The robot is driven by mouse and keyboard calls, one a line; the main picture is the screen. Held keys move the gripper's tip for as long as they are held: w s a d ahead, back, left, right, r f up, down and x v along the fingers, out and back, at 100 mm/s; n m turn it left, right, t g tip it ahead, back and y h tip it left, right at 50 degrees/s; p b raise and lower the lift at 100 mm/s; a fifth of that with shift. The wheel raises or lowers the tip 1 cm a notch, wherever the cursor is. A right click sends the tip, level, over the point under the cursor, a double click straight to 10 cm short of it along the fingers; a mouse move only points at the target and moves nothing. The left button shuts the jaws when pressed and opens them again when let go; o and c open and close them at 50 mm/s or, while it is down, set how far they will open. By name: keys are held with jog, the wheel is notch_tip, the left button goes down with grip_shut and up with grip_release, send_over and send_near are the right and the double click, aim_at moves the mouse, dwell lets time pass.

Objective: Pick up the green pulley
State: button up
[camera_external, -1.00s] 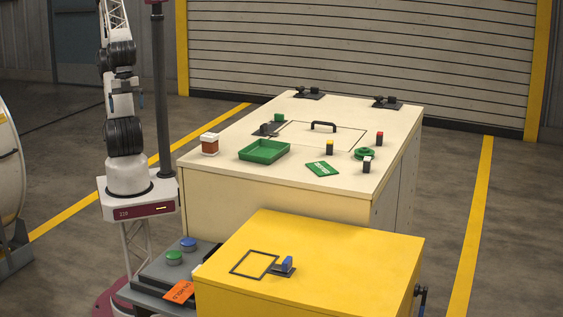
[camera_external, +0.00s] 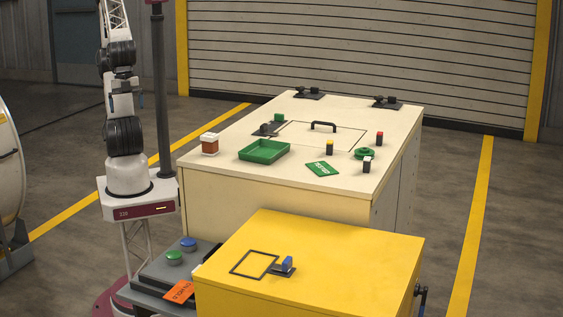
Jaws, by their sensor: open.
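The green pulley (camera_external: 365,153) appears to be the low, round green piece lying near the right edge of the cream bench top. A block with a white top stands just in front of it, close to its lower edge. My arm rises at the left, beside the bench, and leaves the picture at the top. My gripper is not in view.
A yellow cabinet (camera_external: 340,265) stands in front.

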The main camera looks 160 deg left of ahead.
dwell(0.4)
jog(key=w+a+m+g+y, duration=0.1)
jog(key=w+a+m+y, duration=0.3)
jog(key=w+a, duration=0.95)
jog(key=w+a+m+g+y, duration=0.2)
jog(key=w+a+m+y, duration=0.15)
jog(key=w+a, duration=0.95)
jog(key=m+g+y, duration=0.1)
jog(key=m+y, duration=0.5)
jog(key=m, duration=0.3)
send_near(364, 153)
jog(key=d+r, duration=0.1)
jog(key=s+d+r, duration=0.1)
jog(key=d, duration=0.1)
jog(key=shift+r+n, duration=0.25)
jog(key=shift+w+a+f, duration=0.1)
jog(key=shift+a+f, duration=0.15)
jog(key=shift+a, duration=0.4)
jog(key=shift+x, duration=3.35)
